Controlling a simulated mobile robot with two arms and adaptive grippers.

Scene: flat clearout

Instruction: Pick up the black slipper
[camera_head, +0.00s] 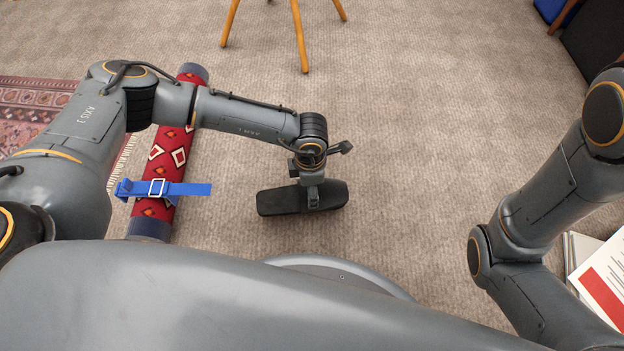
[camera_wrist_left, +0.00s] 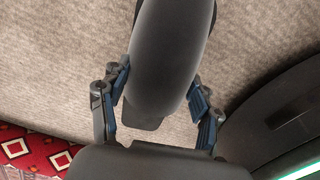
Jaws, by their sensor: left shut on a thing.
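The black slipper (camera_head: 280,201) is in the middle of the head view, below my left wrist, lying crosswise. My left gripper (camera_head: 312,196) is over its right part and is shut on it. In the left wrist view the slipper (camera_wrist_left: 170,50) runs between the two blue-padded fingers of my left gripper (camera_wrist_left: 158,98), one on each side. I cannot tell whether the slipper touches the carpet. My right arm shows at the right of the head view, but its gripper is out of view.
A rolled red patterned rug (camera_head: 168,160) with a blue strap (camera_head: 190,189) lies left of the slipper, under my left arm. Wooden legs (camera_head: 299,35) stand at the top. Papers or books (camera_head: 600,275) lie at the right. The carpet (camera_head: 430,130) between is clear.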

